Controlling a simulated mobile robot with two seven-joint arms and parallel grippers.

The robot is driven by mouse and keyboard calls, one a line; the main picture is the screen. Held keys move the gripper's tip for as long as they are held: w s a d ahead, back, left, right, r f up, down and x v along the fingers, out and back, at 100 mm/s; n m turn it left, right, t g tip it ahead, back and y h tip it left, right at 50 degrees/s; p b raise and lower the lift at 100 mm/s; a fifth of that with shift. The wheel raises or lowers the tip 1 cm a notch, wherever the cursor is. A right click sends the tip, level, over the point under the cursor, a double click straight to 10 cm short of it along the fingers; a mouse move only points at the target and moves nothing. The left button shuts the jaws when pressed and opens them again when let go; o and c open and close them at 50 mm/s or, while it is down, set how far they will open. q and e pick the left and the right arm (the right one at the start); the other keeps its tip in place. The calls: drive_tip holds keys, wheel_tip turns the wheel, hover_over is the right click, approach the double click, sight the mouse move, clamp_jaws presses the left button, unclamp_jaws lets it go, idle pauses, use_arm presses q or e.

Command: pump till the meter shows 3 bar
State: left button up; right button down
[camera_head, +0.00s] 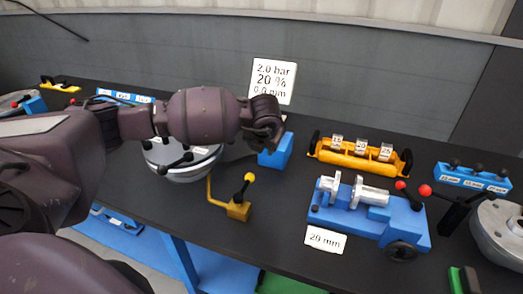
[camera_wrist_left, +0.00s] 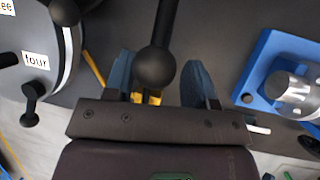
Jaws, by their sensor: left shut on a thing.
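The meter sign (camera_head: 272,80) stands at the back of the bench and reads 2.0 bar, 20 % and 0.0 mm. My left arm reaches across from the left, and its wrist hangs in front of a blue block (camera_head: 275,152). In the left wrist view my left gripper (camera_wrist_left: 160,88) is shut on a black ball-ended handle (camera_wrist_left: 155,66), whose rod runs up out of the picture. What the handle joins is hidden by my arm in the head view. My right gripper is not in view.
A yellow-knobbed lever (camera_head: 240,203) stands in front of a round grey shell (camera_head: 185,170). To the right are a blue fixture (camera_head: 370,215) with a 20 mm label, a yellow rack (camera_head: 360,155) and another grey casting (camera_head: 500,232). Bare dark bench lies between.

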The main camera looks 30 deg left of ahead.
use_arm(q)
drive_tip(key=v, duration=0.4)
drive_tip(key=shift+s+d+r, duration=0.1)
drive_tip(key=shift+d+r, duration=0.05)
drive_tip(key=shift+d, duration=0.3)
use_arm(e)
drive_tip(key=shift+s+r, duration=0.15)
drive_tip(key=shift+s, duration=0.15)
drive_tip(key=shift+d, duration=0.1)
use_arm(q)
drive_tip(key=shift+r, duration=0.1)
